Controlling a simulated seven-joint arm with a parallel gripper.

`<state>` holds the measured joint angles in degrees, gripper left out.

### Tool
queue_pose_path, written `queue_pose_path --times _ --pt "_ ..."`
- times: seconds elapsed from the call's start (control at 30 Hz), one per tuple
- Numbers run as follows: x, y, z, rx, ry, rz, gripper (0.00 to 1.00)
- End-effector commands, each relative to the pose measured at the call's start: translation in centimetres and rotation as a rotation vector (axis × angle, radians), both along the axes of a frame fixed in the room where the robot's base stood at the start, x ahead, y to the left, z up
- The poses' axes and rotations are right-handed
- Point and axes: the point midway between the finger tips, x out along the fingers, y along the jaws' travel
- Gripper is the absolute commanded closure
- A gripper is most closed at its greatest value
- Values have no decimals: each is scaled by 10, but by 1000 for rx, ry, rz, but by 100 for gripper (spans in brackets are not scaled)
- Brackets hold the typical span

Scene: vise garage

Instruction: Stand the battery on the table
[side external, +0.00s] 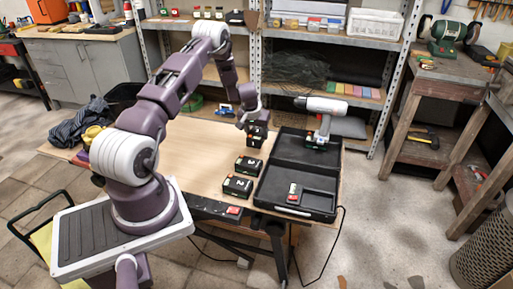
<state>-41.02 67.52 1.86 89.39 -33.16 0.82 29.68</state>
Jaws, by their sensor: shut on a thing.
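My gripper (257,137) hangs above the table (190,150), pointing down near the back left of the open black case (265,186). It is shut on a small dark block, which looks like a battery (257,142); the fingers and the block blend together at this size. The block seems to be just above or at the table top; I cannot tell if it touches. Two black batteries with white numbers lie on the table in front of my gripper, one farther (248,166) and one nearer (237,186).
A red item (233,210) is at the table's front edge. Dark cloth and yellow things (92,131) lie at the left. The middle left of the table is clear.

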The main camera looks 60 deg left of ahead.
Motion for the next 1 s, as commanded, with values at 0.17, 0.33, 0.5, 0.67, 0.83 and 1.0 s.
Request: queue_pose_path --times 0.17,0.33,0.5,0.67,0.83,1.0 --pt "-1 0 -31 -1 0 5 100" --pt "0 1 -53 2 -3 4 100" --pt "0 1 -53 2 -3 4 100" --pt "0 1 -56 2 -3 4 100" --pt "0 1 -56 0 -1 5 24" --pt "0 1 -56 0 -1 5 24"
